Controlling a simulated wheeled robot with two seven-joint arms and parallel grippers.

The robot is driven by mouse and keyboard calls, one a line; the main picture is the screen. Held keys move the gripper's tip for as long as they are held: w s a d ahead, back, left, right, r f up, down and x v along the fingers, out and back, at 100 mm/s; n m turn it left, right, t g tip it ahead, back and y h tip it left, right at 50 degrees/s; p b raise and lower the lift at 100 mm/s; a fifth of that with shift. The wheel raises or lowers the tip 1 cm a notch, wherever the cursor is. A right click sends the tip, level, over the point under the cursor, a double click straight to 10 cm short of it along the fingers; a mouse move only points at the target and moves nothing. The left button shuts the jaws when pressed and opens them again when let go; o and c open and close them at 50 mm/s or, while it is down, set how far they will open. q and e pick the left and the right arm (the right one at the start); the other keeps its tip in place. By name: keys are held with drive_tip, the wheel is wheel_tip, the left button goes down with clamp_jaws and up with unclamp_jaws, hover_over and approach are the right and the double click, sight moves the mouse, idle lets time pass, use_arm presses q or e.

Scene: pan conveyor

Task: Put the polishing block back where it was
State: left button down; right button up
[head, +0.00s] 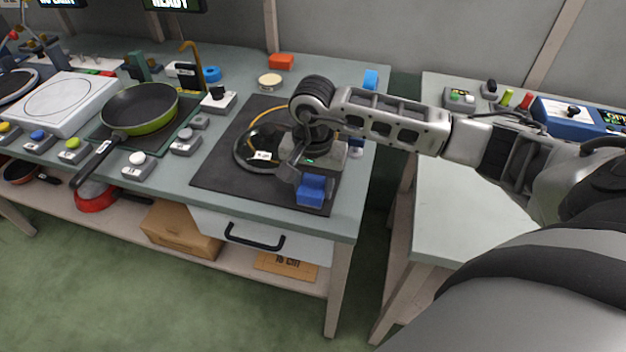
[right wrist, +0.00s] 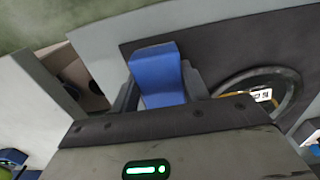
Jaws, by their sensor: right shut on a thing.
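My right gripper (head: 311,186) is shut on a blue block (head: 311,192), which I take to be the polishing block. The gripper holds it over the front right part of the dark mat (head: 222,172). In the right wrist view the blue block (right wrist: 158,76) stands between the two fingers of the gripper (right wrist: 160,88). I cannot tell whether the block touches the mat. My left gripper is not in view.
A red-orange block (head: 281,62), a cream disc (head: 270,80) and another blue item (head: 370,79) are at the back of the bench. A green pan (head: 140,108) sits to the left. A gap separates this bench from the right table (head: 440,215).

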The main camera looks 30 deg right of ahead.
sight(313, 184)
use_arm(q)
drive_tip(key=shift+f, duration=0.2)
use_arm(e)
drive_tip(key=shift+f, duration=0.25)
drive_tip(key=shift+f+b, duration=0.15)
drive_tip(key=shift+b, duration=0.25)
drive_tip(key=o, duration=0.9)
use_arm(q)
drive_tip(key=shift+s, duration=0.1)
use_arm(e)
drive_tip(key=shift+r+p, duration=0.3)
drive_tip(key=shift+p, duration=0.05)
use_arm(q)
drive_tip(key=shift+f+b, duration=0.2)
drive_tip(key=shift+b, duration=0.6)
use_arm(e)
wheel_tip(313, 184, up, 12)
